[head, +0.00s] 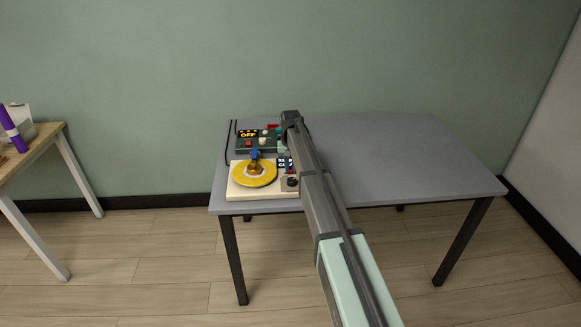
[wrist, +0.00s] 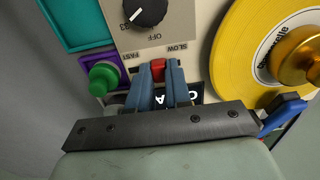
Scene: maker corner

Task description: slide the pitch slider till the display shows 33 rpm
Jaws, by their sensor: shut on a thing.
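The red pitch slider knob (wrist: 158,68) sits between the upside-down SLOW and FAST labels in the wrist view. My gripper (wrist: 158,72) has its two blue fingers closed on either side of this knob. The fingers hide most of the slider's track. In the head view my gripper is behind my arm, over the right side of the cream turntable (head: 238,193). The turntable carries a yellow record (head: 243,179). No rpm figure is readable; a lit orange display (head: 248,134) on the dark box behind reads OFF.
A black rotary knob (wrist: 145,10) marked 33 and OFF is close to the slider. A green button (wrist: 103,77) and a gold centre piece (wrist: 300,58) flank my fingers. The grey table (head: 400,150) is clear on the right.

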